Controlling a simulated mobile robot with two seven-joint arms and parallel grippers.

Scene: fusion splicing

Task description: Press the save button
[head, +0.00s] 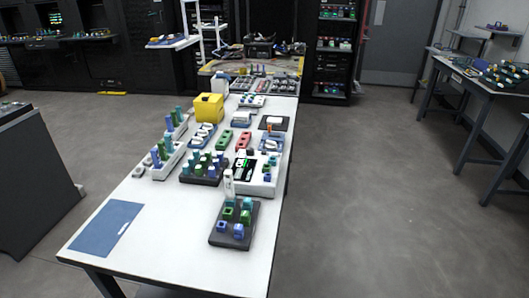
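I cannot make out a save button in the head view; any button is too small to tell at this size. A small black unit with a bright green patch (243,164) sits in the middle of the white table (165,258), toward its right side. A white tray (262,187) with blue parts is next to it. A yellow box (208,107) stands farther back. Neither of my grippers is in view, so their state is hidden.
A dark rack with blue and green pieces (233,224) is near the front right, with a white bottle (228,184) behind it. A blue mat (107,228) lies front left. The table's front middle is clear. Open grey floor (370,190) lies to the right.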

